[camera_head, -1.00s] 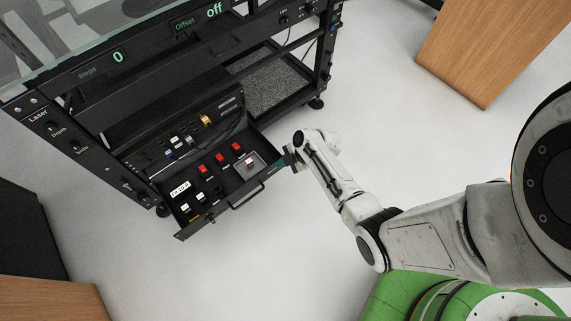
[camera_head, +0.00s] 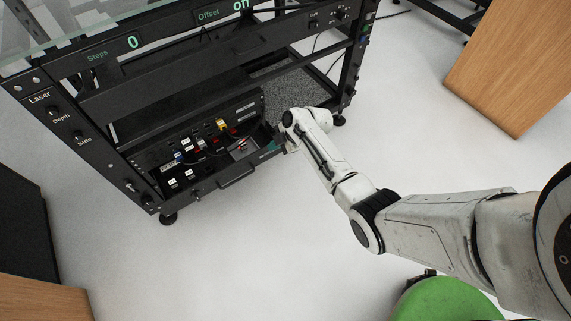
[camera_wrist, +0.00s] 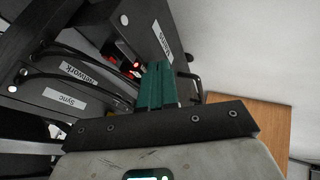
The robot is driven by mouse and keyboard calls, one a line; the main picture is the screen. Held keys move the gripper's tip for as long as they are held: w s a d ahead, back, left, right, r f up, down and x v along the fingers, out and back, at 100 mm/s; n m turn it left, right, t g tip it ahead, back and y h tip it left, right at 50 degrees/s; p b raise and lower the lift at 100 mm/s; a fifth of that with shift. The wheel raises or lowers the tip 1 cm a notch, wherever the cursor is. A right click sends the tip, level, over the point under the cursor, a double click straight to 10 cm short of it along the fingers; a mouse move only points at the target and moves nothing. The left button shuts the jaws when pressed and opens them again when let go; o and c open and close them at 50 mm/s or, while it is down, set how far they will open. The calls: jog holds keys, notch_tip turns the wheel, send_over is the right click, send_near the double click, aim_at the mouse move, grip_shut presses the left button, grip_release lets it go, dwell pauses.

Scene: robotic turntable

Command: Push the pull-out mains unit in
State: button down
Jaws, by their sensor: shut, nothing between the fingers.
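The pull-out mains unit (camera_head: 205,188) is a black drawer low in the rack, with a bar handle (camera_head: 238,174) on its front. It sticks out a little, and its rear switches are partly covered by the rack above. My gripper (camera_head: 274,148) is at the right end of the drawer front, seemingly against it; exact contact is hard to tell. In the wrist view the green fingers (camera_wrist: 156,86) are together and empty, beside a panel labelled Mains (camera_wrist: 150,32) and a red-lit switch (camera_wrist: 135,65).
The black rack (camera_head: 100,130) has a mesh-like shelf (camera_head: 290,80) to the right of the unit. Wooden furniture (camera_head: 520,70) stands at the right, and a dark cabinet (camera_head: 25,235) at the left.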

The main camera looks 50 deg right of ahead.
jog(key=w+d+b, duration=0.1)
jog(key=w+b, duration=0.3)
jog(key=w, duration=0.1)
jog(key=w+d+b, duration=0.1)
jog(key=w+b, duration=0.1)
jog(key=w, duration=0.1)
jog(key=shift+d+f, duration=0.15)
jog(key=shift+d, duration=0.2)
jog(key=shift+w+d+b, duration=0.15)
jog(key=shift+w+b, duration=0.25)
jog(key=shift+w, duration=0.15)
jog(key=shift+r, duration=0.2)
jog(key=shift+s, duration=0.1)
